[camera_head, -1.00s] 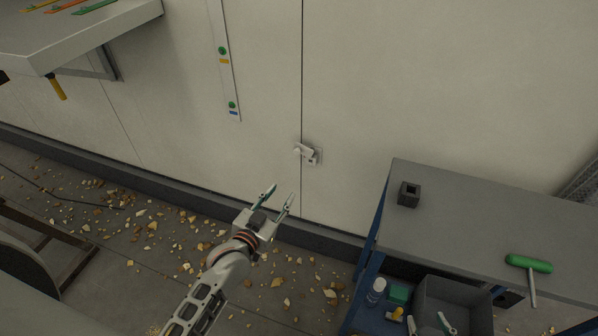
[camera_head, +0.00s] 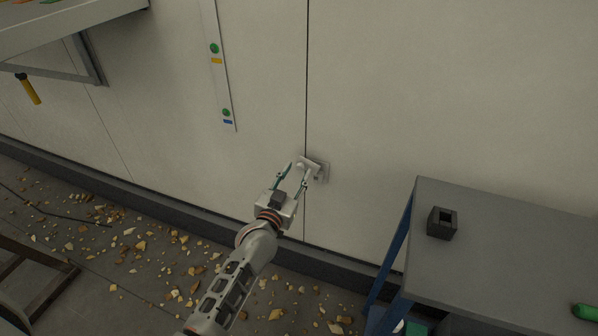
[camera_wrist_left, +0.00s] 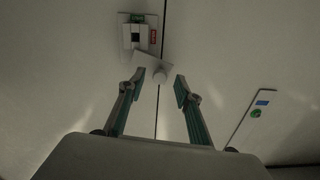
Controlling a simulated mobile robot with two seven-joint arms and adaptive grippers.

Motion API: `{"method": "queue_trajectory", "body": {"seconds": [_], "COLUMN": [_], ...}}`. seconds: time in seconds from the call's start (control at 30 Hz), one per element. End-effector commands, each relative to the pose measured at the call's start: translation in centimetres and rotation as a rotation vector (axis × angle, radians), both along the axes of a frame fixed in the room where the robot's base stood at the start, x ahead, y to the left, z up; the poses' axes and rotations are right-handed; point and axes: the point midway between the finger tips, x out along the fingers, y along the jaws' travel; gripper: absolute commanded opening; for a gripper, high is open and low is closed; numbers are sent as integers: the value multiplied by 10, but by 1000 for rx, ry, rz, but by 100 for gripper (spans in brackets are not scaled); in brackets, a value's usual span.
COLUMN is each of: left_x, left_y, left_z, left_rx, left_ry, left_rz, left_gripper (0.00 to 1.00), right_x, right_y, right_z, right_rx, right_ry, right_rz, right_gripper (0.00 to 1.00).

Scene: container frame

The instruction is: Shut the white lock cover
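The white lock cover (camera_head: 309,164) is on the wall by the vertical panel seam. In the left wrist view the cover (camera_wrist_left: 149,61) is a tilted white plate with a round knob (camera_wrist_left: 159,76) at its end. It sits beside the lock body (camera_wrist_left: 137,33), whose dark opening, green mark and red label are exposed. My left gripper (camera_head: 296,172) is open at the cover. In the left wrist view the knob lies between the open fingertips (camera_wrist_left: 160,80); contact cannot be told. My right gripper is out of view.
A grey-topped table (camera_head: 480,270) with blue legs stands at the right, with a black square block (camera_head: 441,223) on it. A wall strip with green buttons (camera_head: 220,75) is left of the seam. Rubble (camera_head: 140,245) covers the floor. A shelf (camera_head: 60,30) juts out upper left.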

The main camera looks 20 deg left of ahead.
Motion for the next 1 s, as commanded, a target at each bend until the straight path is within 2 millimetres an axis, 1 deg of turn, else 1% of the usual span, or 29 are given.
{"method": "queue_trajectory", "body": {"seconds": [0.03,0.2,0.47,0.5,0.57,0.6,0.63,1.0], "left_x": [5,14,16,16,15,15,15,15], "left_y": [0,-1,-1,-1,-1,-1,-1,0], "left_z": [-4,-2,0,0,0,0,0,-1], "left_rx": [-1,-1,0,0,0,0,0,-28], "left_ry": [3,2,0,0,1,1,1,2], "left_rz": [0,-1,0,0,0,0,0,-1], "left_gripper": [34,34,34,31,16,5,0,0], "right_x": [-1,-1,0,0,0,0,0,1], "right_y": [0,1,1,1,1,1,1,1], "right_z": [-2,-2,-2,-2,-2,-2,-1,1], "right_rx": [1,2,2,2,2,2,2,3], "right_ry": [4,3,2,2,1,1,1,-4], "right_rz": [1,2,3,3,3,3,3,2], "right_gripper": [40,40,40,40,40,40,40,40]}}
